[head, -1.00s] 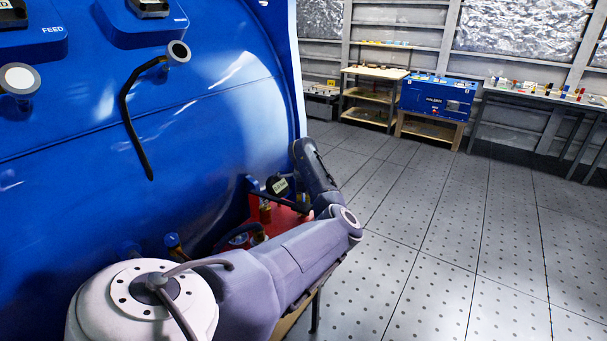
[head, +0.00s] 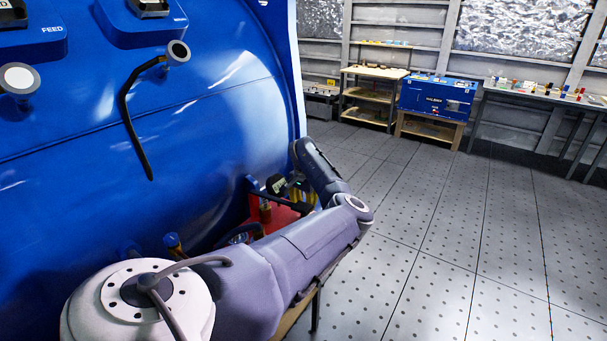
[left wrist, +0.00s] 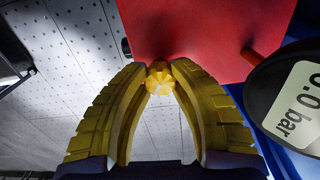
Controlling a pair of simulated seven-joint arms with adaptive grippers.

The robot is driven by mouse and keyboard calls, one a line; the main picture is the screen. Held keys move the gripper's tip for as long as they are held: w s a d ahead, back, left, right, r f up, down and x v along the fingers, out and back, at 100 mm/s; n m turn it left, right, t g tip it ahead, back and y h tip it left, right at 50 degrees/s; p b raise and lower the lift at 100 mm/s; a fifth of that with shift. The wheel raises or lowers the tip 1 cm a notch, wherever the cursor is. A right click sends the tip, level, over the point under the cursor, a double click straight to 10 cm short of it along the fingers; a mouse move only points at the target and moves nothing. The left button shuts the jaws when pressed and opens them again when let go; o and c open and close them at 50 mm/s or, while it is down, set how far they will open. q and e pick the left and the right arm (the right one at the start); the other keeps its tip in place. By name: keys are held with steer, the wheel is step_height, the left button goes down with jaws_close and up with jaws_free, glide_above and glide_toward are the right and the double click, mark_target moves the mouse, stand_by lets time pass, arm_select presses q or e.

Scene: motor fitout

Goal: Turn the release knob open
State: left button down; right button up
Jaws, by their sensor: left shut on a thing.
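The release knob (left wrist: 158,82) is a small yellow lobed knob beside a red block (left wrist: 215,30) in the left wrist view. My left gripper (left wrist: 160,68) has its two yellow ridged fingers closed, with their tips on either side of the knob. In the head view the red part (head: 284,216) sits low on the blue tank's right side. My left wrist reaches down there, and the knob cannot be made out. How far the knob is turned cannot be told. My right gripper is not in view.
A round black gauge (left wrist: 298,112) reading 0.0 bar is close to the right of the fingers. The large blue tank (head: 200,120) fills the left, with a black strap (head: 130,120) hanging on it. A blue case (head: 437,97) and benches stand far back. The floor (head: 450,240) is clear.

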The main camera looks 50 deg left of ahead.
arm_select(q)
steer(key=n, duration=0.5)
steer(key=shift+s+f+n, duration=0.1)
steer(key=shift+n, duration=0.2)
steer(key=n, duration=0.5)
steer(key=shift+d+n, duration=0.1)
steer(key=shift+n, duration=0.2)
steer(key=c, duration=1)
jaws_free()
step_height(320, 180, up, 12)
stand_by(0.4)
